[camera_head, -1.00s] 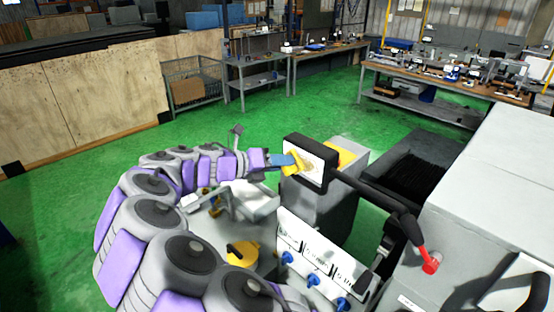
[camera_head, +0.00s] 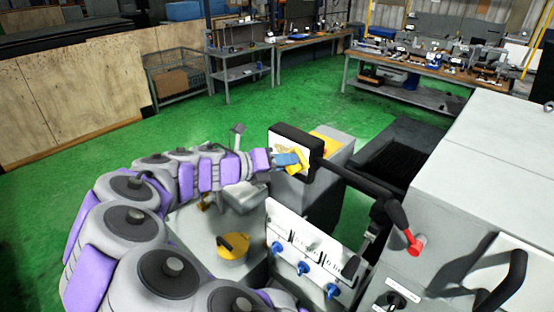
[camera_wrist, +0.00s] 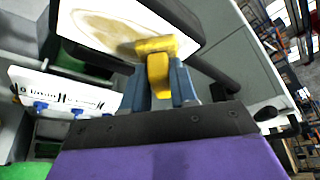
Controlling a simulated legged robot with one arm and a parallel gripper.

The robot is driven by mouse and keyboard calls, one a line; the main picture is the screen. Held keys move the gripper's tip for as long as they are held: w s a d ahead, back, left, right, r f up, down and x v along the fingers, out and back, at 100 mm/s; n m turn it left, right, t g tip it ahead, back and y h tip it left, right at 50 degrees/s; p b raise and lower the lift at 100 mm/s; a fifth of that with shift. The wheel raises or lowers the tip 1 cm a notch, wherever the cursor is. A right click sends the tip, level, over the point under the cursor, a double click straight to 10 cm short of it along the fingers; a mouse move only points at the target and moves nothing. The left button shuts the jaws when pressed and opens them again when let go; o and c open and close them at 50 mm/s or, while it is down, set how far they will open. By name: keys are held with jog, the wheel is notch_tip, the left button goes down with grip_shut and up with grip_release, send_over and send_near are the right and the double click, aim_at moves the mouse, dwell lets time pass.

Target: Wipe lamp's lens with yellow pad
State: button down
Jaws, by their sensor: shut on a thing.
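The lamp (camera_head: 312,141) has a dark rectangular head on a black arm above the machine, and its pale lens faces my gripper. In the wrist view the lens (camera_wrist: 95,27) is white with a large brownish smudge on it. My gripper (camera_head: 290,160) is shut on the yellow pad (camera_head: 300,158). In the wrist view the yellow pad (camera_wrist: 156,62) sits between the blue fingers, and its top appears against the lens near the smudge's right end. Contact is hard to confirm. Part of the lens is hidden behind the pad.
A white panel with blue knobs (camera_head: 303,268) stands below the lamp. A red-ended joint (camera_head: 415,245) carries the lamp's black arm on the grey machine (camera_head: 470,180). A round yellow piece (camera_head: 232,246) lies below my arm. Green floor is clear behind.

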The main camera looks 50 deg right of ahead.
jog(key=shift+s+a, duration=0.1)
jog(key=shift+s, duration=1)
jog(key=shift+w, duration=0.1)
jog(key=shift+w+d+f, duration=0.1)
jog(key=shift+w+d, duration=0.1)
jog(key=shift+w, duration=1.7)
jog(key=shift+w+d+r, duration=0.1)
jog(key=shift+w+d, duration=0.1)
jog(key=shift+w, duration=1.75)
jog(key=shift+w+d+f, duration=0.1)
jog(key=shift+w+d, duration=0.1)
jog(key=shift+w, duration=1.7)
jog(key=shift+w+d, duration=0.1)
jog(key=shift+w, duration=0.15)
jog(key=shift+r, duration=0.25)
jog(key=shift+s, duration=0.15)
